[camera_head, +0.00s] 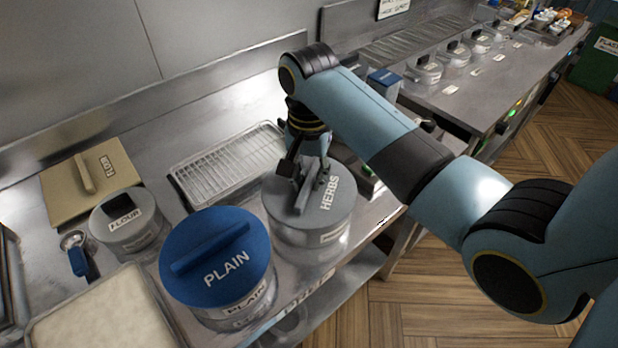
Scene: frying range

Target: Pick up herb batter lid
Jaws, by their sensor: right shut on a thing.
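The herb batter lid (338,207) is round and grey with the word HERBS on it. It sits on the clear herb batter tub (305,248) or just above it; I cannot tell whether they touch. My right gripper (303,183) comes down from above and is shut on the lid's raised handle, with its fingers partly covering the handle. My left gripper is not in view.
A tub with a blue PLAIN lid (215,248) stands close at the left. The counter's front edge runs just right of the herb tub.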

